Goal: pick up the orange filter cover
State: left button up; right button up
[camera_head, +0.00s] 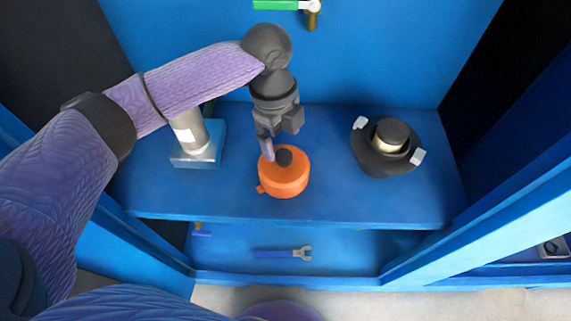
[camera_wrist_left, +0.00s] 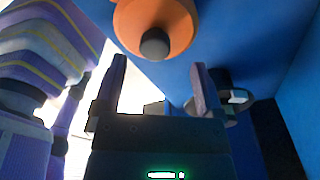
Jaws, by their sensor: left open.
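The orange filter cover (camera_head: 284,178) is a round orange piece with a dark knob on top. It sits on the blue shelf (camera_head: 200,205), near the middle. My left gripper (camera_head: 267,150) points down just above and behind the cover, close to its knob. In the left wrist view the gripper (camera_wrist_left: 160,85) is open, with its two fingers apart and nothing between them. The orange filter cover (camera_wrist_left: 175,25) shows there beyond the fingertips, with its dark knob facing the camera. I cannot tell whether a finger touches the cover. My right gripper is not in view.
A black round housing (camera_head: 385,150) with light clips stands on the shelf at the right. A silver cylinder on a square base (camera_head: 196,150) stands at the left, under my arm. A wrench (camera_head: 285,253) lies on the lower shelf. Blue walls enclose the sides and back.

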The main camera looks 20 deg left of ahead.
aim_at(283, 155)
pick_arm(q)
jog(key=f+b, duration=0.2)
jog(key=f, duration=0.1)
jog(key=s+f+b, duration=0.1)
jog(key=f, duration=0.1)
jog(key=shift+d+f, duration=0.1)
jog(key=shift+d, duration=0.2)
jog(key=shift+r, duration=0.25)
jog(key=c, duration=0.4)
jog(key=shift+w, duration=0.1)
jog(key=c, duration=0.7)
grip_shut()
